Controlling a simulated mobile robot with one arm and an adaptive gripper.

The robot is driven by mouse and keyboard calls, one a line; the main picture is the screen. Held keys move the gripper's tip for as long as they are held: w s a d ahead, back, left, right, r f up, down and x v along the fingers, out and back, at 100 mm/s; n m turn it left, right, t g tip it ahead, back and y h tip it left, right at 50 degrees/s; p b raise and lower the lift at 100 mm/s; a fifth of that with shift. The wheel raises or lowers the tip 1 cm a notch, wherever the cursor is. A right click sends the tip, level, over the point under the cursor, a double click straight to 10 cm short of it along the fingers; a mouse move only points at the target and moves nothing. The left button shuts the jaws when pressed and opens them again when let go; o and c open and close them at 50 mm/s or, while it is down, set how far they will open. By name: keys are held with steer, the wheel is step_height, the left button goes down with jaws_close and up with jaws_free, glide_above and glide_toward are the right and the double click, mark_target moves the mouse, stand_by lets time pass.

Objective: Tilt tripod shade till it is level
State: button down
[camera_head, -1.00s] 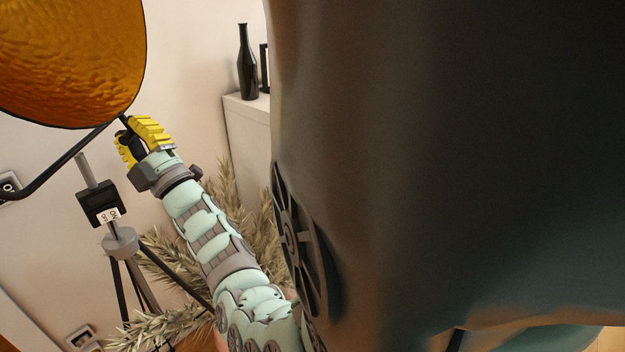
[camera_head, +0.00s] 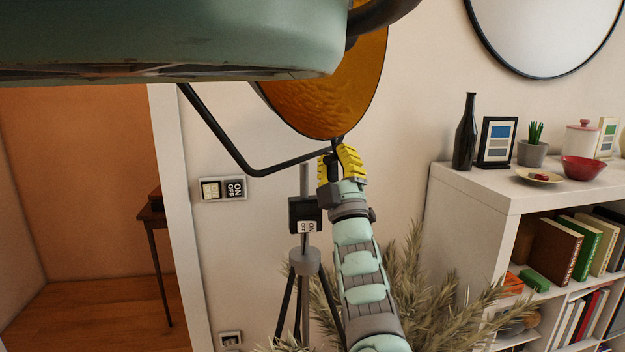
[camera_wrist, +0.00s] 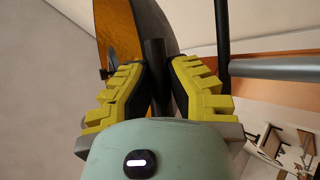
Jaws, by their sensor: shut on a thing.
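The tripod shade (camera_head: 335,95) is a round disc with an amber, dimpled inside and a dark rim. It hangs tilted with its amber face towards the head camera, its upper part hidden by a green body part of mine. In the wrist view the shade (camera_wrist: 118,35) shows at the upper left, nearly edge-on. My gripper (camera_head: 340,165) has yellow padded fingers just below the shade's lower rim. In the wrist view my gripper (camera_wrist: 155,85) is shut on the black handle (camera_wrist: 153,52) of the shade. The tripod stand (camera_head: 305,262) is upright, with a bent black arm (camera_head: 235,150).
A dry plant (camera_head: 420,290) stands close behind my arm. To the right is a white shelf (camera_head: 465,205) with a black bottle (camera_head: 466,135), a picture frame (camera_head: 497,142) and a red bowl (camera_head: 583,168) on top. A wall switch (camera_head: 223,188) is left of the tripod.

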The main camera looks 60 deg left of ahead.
steer(key=shift+r, duration=0.15)
steer(key=c, duration=1.2)
jaws_free()
steer(key=o, duration=0.3)
steer(key=shift+o, duration=0.2)
steer(key=v, duration=1.2)
